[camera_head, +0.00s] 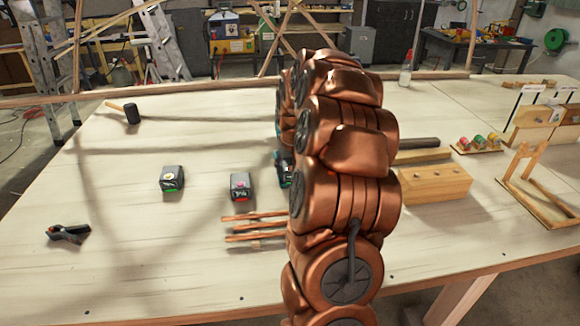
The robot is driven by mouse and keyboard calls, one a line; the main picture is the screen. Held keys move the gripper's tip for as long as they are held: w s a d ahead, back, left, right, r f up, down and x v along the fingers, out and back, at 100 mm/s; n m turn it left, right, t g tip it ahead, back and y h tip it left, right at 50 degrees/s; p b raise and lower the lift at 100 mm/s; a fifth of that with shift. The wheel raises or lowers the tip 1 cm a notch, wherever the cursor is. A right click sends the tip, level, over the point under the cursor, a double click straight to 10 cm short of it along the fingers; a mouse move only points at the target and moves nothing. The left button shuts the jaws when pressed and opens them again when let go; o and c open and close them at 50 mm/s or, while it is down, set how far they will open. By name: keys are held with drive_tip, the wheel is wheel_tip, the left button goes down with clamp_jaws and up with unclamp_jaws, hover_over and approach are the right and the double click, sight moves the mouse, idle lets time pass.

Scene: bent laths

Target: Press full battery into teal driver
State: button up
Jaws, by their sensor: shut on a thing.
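A dark battery (172,180) with a green strip and a yellow mark lies on the table, left of the middle. A second dark battery (240,187) with a red strip and a pink mark lies to its right. The teal driver (284,169) shows only as a narrow teal and dark part at the left edge of my copper arm. The arm hides the rest of it, so I cannot tell how it stands or whether it is touched. My gripper is hidden behind my arm, and its fingers do not show.
Thin laths (255,227) lie just left of my arm. A black clamp (68,233) and a mallet (131,113) lie at the left. A wooden block (434,185), small coloured spools (479,141) and a wooden stand (535,185) are at the right. The table's front left is clear.

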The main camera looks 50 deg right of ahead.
drive_tip(key=shift+f, duration=0.1)
drive_tip(key=o, duration=1.5)
drive_tip(key=shift+r, duration=3.5)
drive_tip(key=shift+a, duration=0.1)
